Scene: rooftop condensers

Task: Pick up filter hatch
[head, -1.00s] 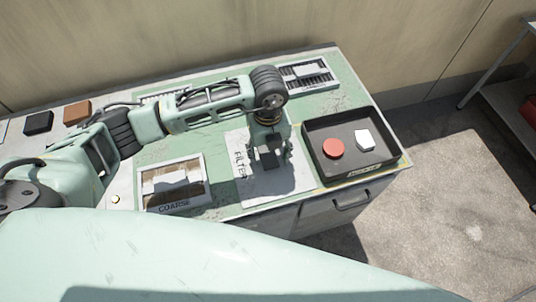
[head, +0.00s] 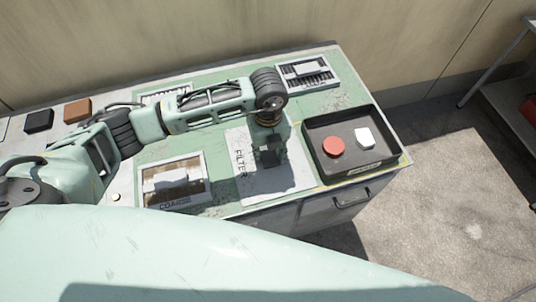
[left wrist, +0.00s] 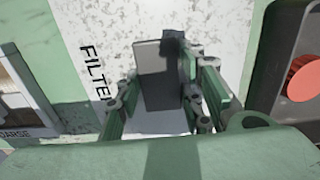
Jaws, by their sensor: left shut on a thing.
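The filter hatch (head: 243,183) is a pale panel marked FILTER, lying flat in the green worktop. Its grey upright handle (left wrist: 152,75) shows in the left wrist view. My left gripper (head: 269,156) points down over the panel and is shut on this handle. In the left wrist view the fingers (left wrist: 165,92) stand on either side of the handle. I cannot tell any gap under the panel. My right gripper is not in view.
A dark tray (head: 311,164) with a red disc (head: 333,147) and a white piece (head: 365,139) stands right of the hatch. A COARSE filter box (head: 180,202) stands left. A finned filter (head: 318,85) lies behind. Black (head: 38,122) and brown (head: 77,112) blocks lie far left.

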